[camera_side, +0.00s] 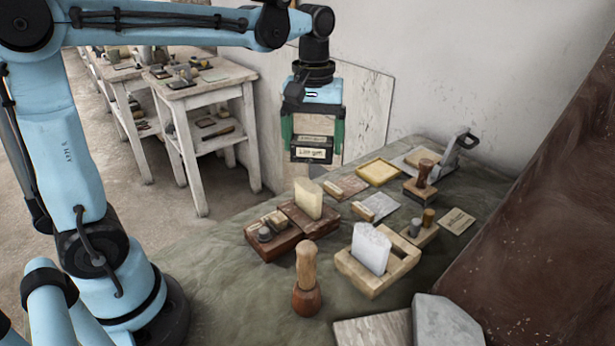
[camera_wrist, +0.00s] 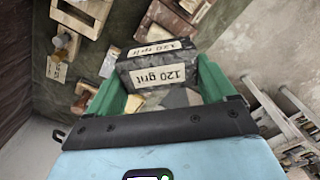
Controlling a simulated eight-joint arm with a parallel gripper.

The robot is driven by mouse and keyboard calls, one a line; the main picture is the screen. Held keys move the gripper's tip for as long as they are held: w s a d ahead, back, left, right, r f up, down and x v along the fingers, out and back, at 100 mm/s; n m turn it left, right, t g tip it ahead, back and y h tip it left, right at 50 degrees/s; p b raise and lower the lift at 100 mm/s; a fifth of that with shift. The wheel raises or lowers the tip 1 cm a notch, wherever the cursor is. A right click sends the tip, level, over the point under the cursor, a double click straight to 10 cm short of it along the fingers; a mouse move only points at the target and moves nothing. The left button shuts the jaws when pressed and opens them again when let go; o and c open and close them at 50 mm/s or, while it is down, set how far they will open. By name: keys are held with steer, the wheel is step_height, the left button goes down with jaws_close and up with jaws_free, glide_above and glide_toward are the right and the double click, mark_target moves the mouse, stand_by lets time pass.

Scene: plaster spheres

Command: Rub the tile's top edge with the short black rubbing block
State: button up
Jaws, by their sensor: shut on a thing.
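My gripper (camera_side: 312,138) is shut on a short black rubbing block (camera_side: 312,154) with a pale label, held in the air above the far side of the bench. In the wrist view the block (camera_wrist: 145,70) sits between the green fingers and its label reads "120 grit". A white upright tile (camera_side: 371,247) stands in a pale wooden holder (camera_side: 345,262), to the right of and nearer than my gripper. A cream upright tile (camera_side: 308,197) stands in a darker wooden block, below my gripper in the picture. I cannot tell which tile is meant. The block touches neither.
The green cloth-covered bench (camera_side: 225,262) also holds a wooden-handled tool (camera_side: 306,280), a stamp-like tool (camera_side: 422,180), a yellow framed pad (camera_side: 378,171) and a metal clamp (camera_side: 455,150). A large slab (camera_side: 370,105) leans on the wall. A brown surface rises at right.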

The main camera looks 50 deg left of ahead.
mark_target(303, 185)
steer(key=shift+w+a+f, duration=0.2)
steer(key=shift+w+a, duration=0.1)
steer(key=shift+w, duration=0.05)
steer(key=shift+f, duration=3.2)
steer(key=shift+f, duration=0.45)
steer(key=shift+d, duration=0.1)
steer(key=shift+s+a+r, duration=0.1)
steer(key=shift+s+a, duration=0.75)
steer(key=shift+a, duration=0.05)
steer(key=shift+w+d, duration=0.1)
